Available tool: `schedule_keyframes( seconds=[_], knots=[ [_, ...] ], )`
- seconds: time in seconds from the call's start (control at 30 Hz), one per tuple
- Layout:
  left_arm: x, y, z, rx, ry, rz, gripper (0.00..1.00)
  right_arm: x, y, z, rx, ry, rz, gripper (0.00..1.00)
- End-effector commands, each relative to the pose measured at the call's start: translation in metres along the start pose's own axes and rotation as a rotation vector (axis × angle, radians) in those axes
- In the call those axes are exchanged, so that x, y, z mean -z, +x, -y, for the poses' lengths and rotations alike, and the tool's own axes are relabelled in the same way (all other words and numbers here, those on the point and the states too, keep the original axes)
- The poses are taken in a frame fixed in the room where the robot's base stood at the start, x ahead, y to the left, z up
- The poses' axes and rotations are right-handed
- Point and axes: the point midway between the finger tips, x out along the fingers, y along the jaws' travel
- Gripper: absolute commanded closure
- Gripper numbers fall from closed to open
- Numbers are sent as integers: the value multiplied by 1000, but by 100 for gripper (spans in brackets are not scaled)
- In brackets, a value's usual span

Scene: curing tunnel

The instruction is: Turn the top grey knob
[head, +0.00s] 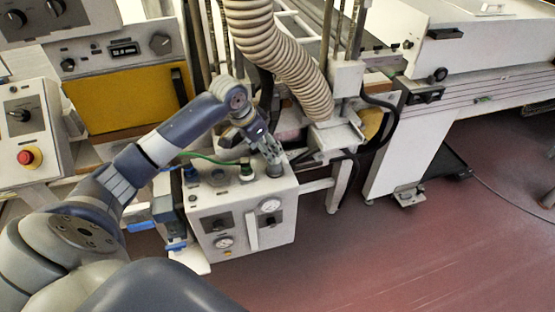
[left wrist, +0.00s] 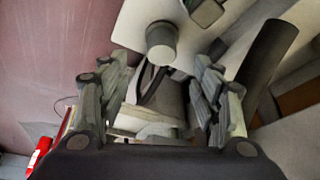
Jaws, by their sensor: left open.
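The grey knob (head: 274,170) is a short cylinder on top of the white control box (head: 265,238), near its right back corner. My left gripper (head: 271,152) is just above it, pointing down, and partly covers it. In the left wrist view the grey knob (left wrist: 162,40) has a pale round end and lies near the top middle, in the gap in front of my left gripper (left wrist: 162,62). The two fingers are wide apart, with visible space on both sides of the knob and nothing held. My right gripper is not in view.
A dark green-topped fitting (head: 247,171) with a green hose stands left of the knob on the box. Gauges are on the box front. A ribbed beige hose (head: 285,60) hangs close behind my gripper. A red emergency button (head: 29,157) is at the far left.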

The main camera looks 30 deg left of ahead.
Motion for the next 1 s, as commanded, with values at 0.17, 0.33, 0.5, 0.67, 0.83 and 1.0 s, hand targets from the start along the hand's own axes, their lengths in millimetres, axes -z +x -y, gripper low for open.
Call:
schedule_keyframes(
  seconds=[0.17,0.33,0.5,0.67,0.83,1.0],
  knots=[
    [3,5,4,-3,-8,0,41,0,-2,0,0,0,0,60],
    [3,33,3,-3,-9,1,41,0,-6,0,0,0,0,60],
    [3,66,4,-3,-10,-1,41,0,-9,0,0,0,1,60],
    [3,88,4,-1,-8,-1,41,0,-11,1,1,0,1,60],
    [3,100,4,0,-6,-2,41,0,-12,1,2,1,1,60],
    [3,103,4,1,-5,-3,41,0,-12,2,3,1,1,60]
  ],
)
